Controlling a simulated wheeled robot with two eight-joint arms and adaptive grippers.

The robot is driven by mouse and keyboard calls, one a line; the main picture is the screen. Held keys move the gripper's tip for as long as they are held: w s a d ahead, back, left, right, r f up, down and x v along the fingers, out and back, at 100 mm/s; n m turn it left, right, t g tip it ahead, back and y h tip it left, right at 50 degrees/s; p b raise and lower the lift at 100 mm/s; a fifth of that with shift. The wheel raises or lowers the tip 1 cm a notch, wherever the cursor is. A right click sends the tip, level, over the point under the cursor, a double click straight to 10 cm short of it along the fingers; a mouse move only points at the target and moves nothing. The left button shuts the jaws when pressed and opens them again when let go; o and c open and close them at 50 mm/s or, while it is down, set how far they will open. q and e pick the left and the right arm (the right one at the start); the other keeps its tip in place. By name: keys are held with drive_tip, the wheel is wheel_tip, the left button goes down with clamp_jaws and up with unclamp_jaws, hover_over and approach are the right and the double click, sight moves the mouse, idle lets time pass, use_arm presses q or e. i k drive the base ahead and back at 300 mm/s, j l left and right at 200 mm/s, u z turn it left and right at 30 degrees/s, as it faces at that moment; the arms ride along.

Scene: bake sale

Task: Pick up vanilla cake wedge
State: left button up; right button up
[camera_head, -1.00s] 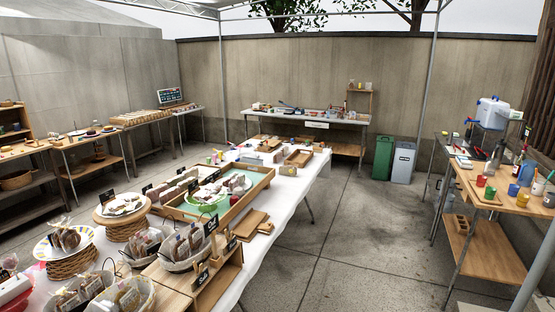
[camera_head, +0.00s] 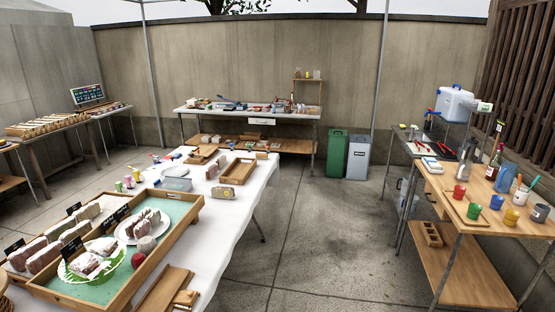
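Neither of my grippers is in view. No piece can be surely told as the vanilla cake wedge from here. The likeliest places are in the wooden tray with a teal lining (camera_head: 181,209) at the lower left. In it a white plate (camera_head: 121,236) holds brown and white cake pieces (camera_head: 142,222). A green-rimmed dish (camera_head: 66,271) in front of it holds pale, wrapped-looking pieces (camera_head: 98,255). Loaf-like cakes (camera_head: 43,257) stand in a row along the tray's left side, with small black signs.
The tray stands on a white-clothed table (camera_head: 235,205); wooden boards (camera_head: 165,290) lie at its right edge. Open floor (camera_head: 325,230) lies between it and the right-hand wooden table (camera_head: 490,197) with cups and bottles. A green bin (camera_head: 334,153) and grey bin (camera_head: 358,155) stand at the back.

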sight(222, 161)
drive_tip(key=i, duration=2.45)
drive_tip(key=i+u, duration=0.1)
drive_tip(key=i, duration=0.4)
drive_tip(key=i+l+u, duration=0.15)
drive_tip(key=i, duration=0.35)
drive_tip(key=i+l+u, duration=0.1)
drive_tip(key=i, duration=0.35)
drive_tip(key=i+l+u, duration=0.15)
drive_tip(key=i, duration=0.35)
